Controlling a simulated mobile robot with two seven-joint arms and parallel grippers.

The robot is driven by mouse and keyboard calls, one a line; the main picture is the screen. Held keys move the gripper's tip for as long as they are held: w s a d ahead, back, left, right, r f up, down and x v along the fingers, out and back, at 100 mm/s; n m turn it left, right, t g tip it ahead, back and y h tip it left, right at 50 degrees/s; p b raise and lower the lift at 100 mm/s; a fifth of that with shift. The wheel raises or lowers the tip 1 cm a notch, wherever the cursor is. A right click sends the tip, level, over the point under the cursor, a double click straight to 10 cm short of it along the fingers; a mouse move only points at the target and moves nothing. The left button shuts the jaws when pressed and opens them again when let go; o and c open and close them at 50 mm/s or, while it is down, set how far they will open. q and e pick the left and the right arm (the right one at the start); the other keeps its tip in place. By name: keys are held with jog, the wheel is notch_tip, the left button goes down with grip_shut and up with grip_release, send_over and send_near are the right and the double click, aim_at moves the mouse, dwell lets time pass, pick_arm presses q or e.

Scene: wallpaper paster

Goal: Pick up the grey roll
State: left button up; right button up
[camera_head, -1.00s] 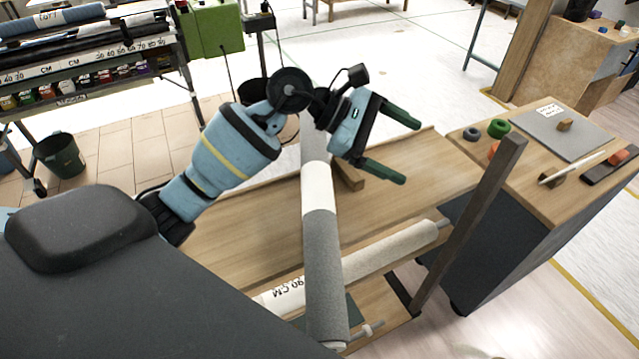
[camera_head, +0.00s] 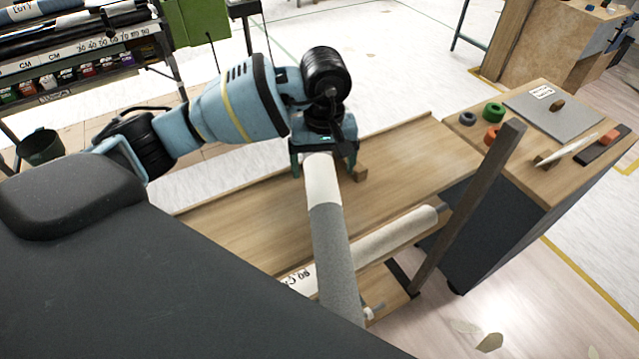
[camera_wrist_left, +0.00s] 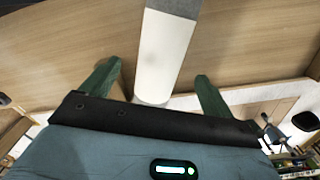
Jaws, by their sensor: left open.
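The grey roll (camera_head: 335,255) lies lengthwise across the wooden table (camera_head: 400,165), with a white band at its far end. My left gripper (camera_head: 324,172) is at that white end, pointing down over it. In the left wrist view the roll (camera_wrist_left: 163,50) lies between the two green fingers of the gripper (camera_wrist_left: 158,85), with a gap on each side. The fingers are open and do not appear to touch it. My right gripper is not seen.
A cream roll (camera_head: 395,232) hangs along the table's front, below the grey roll. A wooden post (camera_head: 470,215) stands at the right. A small wooden block (camera_head: 360,173) sits beside the gripper. A side cabinet (camera_head: 550,145) holds tape rolls and tools.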

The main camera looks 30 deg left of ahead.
aim_at(322, 186)
pick_arm(q)
jog(key=shift+f, duration=1.3)
jog(key=shift+w+a+f+p, duration=0.15)
jog(key=shift+f+p, duration=0.2)
jog(key=shift+f, duration=2.3)
jog(key=c, duration=1.9)
jog(key=shift+w+r, duration=0.1)
jog(key=shift+r, duration=0.15)
grip_shut()
